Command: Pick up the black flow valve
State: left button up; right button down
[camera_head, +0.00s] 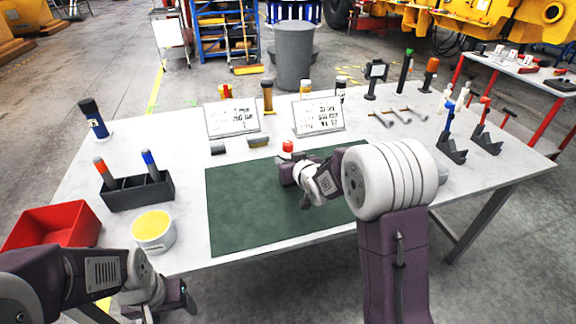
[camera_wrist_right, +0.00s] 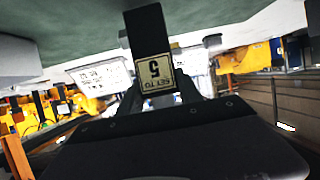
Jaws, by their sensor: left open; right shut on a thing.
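My right gripper (camera_head: 287,168) is over the back part of the green mat, shut on a black block-like piece. In the right wrist view this black piece (camera_wrist_right: 148,32) stands between the fingers (camera_wrist_right: 155,92) and has a cream label reading "SET TO 5", upside down. It looks like the black flow valve. In the head view my arm hides most of it; an orange-red cap (camera_head: 287,146) shows just behind the gripper, and I cannot tell whether it belongs to it. My left gripper (camera_head: 180,300) is open and low at the table's front left edge.
The green mat (camera_head: 240,215) is bare in front. At left are a red bin (camera_head: 50,228), a yellow-filled tub (camera_head: 153,228), a black holder (camera_head: 137,192) and a dark cylinder (camera_head: 92,118). Two sign cards (camera_head: 232,117) stand behind; small tools and stands are at right.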

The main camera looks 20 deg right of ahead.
notch_tip(320, 180, up, 3)
jog(key=shift+f, duration=0.2)
jog(key=s+d+r+p, duration=0.4)
jog(key=s+d+r, duration=0.1)
jog(key=d, duration=0.5)
jog(key=shift+s+r+p, duration=0.3)
jog(key=shift+s+r, duration=0.05)
jog(key=shift+r, duration=0.25)
jog(key=shift+d, duration=0.1)
